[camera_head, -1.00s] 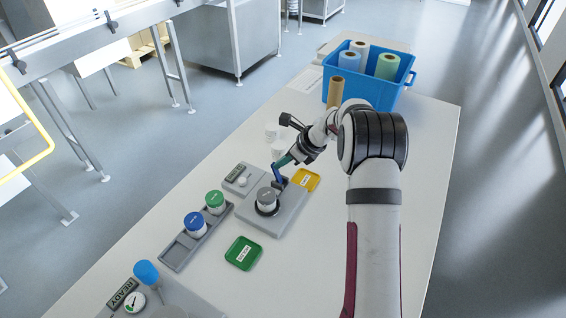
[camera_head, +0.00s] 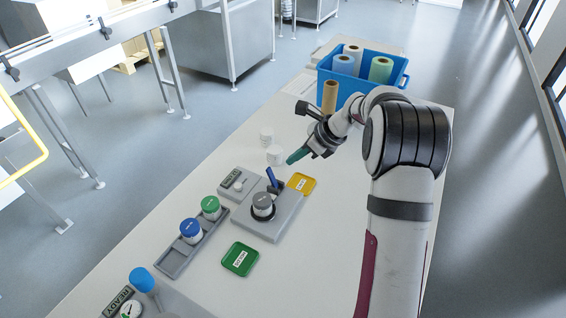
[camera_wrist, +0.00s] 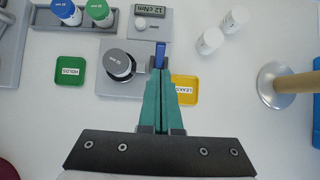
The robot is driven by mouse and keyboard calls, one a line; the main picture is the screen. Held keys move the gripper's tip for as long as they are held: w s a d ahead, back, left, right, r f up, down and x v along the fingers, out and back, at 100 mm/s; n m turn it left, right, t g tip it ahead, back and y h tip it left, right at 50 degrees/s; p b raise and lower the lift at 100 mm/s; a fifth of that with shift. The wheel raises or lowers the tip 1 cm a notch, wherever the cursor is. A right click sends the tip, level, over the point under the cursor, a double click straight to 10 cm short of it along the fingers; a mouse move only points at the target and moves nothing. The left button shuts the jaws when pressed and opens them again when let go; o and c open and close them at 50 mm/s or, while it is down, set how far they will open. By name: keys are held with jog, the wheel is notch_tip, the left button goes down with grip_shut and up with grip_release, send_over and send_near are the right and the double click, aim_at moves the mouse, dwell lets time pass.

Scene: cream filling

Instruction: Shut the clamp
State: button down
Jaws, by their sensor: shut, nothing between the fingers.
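The clamp is on a grey base plate (camera_head: 283,222), with a blue lever (camera_head: 271,177) that stands up and tilts. A white jar with a grey lid (camera_head: 262,200) stands in a dark ring on this plate, beside the lever. My gripper (camera_head: 290,161) has teal fingers pressed together and empty. It is above and to the right of the lever, apart from it in the head view. In the wrist view the fingertips (camera_wrist: 160,73) overlap the lower end of the blue lever (camera_wrist: 160,52). Whether the clamp pad touches the jar cannot be told.
A green tray (camera_head: 240,259) marked HOLDS and a yellow tray (camera_head: 302,184) flank the plate. A rack (camera_head: 173,262) holds blue-lidded and green-lidded jars. A small display unit (camera_head: 235,184) and white jars (camera_head: 275,156) stand behind. A blue crate (camera_head: 338,87) of rolls is at the back.

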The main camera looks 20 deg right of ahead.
jog(key=v, duration=0.6)
jog(key=shift+w+a+r, duration=0.3)
jog(key=shift+a+r, duration=0.05)
jog(key=shift+r, duration=0.1)
jog(key=s+a+r+n+g, duration=0.2)
jog(key=s+a+r+n, duration=0.2)
jog(key=s+a+n, duration=0.45)
jog(key=s+a+f+n+g+h, duration=0.1)
jog(key=s+n, duration=0.5)
jog(key=s, duration=0.8)
jog(key=s+a+f+n+g+h, duration=0.2)
jog(key=s+a+n, duration=0.3)
jog(key=s, duration=0.8)
jog(key=shift+s+f+n, duration=0.4)
jog(key=shift+f+n, duration=0.1)
jog(key=shift+n, duration=0.55)
